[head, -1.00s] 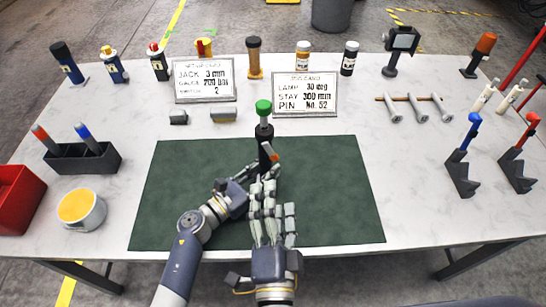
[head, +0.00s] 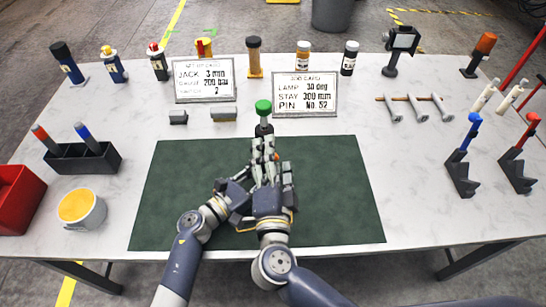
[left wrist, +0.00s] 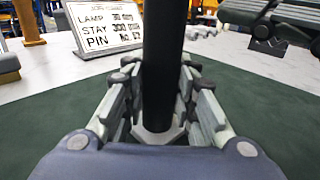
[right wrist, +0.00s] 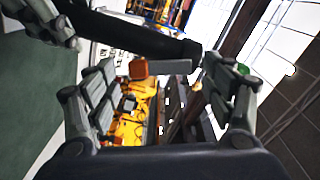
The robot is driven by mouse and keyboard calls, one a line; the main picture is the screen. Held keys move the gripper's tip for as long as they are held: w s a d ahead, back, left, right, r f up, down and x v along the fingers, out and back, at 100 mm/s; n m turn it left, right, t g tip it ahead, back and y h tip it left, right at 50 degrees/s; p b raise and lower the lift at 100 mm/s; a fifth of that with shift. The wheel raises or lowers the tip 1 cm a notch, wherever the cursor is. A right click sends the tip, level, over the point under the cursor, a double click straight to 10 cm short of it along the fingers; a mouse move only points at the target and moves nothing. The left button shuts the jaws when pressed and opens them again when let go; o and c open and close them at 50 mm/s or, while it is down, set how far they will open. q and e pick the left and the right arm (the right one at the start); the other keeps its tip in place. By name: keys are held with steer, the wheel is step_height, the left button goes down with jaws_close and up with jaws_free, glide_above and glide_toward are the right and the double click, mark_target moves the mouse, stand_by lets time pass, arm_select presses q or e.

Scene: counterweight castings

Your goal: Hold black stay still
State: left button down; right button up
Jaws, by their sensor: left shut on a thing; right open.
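The black stay (head: 264,129) stands upright at the back of the green mat (head: 335,190), with a grey rod and a green cap on top. My left gripper (head: 246,176) is shut on its lower part; in the left wrist view the dark tube (left wrist: 163,60) rises between the fingers. My right gripper (head: 263,150) is open in front of the stay and hides much of its middle. In the right wrist view the black tube (right wrist: 130,34) crosses beyond the open fingers, with an orange piece (right wrist: 139,68) between them; I cannot tell whether they touch it.
Two white cards (head: 204,80) (head: 305,94) stand behind the mat. A black holder with markers (head: 82,157), a yellow-topped tub (head: 81,209) and a red bin (head: 18,198) are at left. Blue and red levers (head: 464,160) (head: 517,155) stand at right. The mat's right side is clear.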

steer(key=c, duration=1.1)
steer(key=shift+a+f+m, duration=0.1)
steer(key=shift+a+m, duration=0.1)
steer(key=shift+m, duration=0.5)
steer(key=shift+a+f+m, duration=0.1)
steer(key=shift+a+m, duration=0.05)
steer(key=shift+m, duration=0.55)
steer(key=o, duration=1.1)
steer(key=s, duration=1.2)
steer(key=shift+a, duration=0.25)
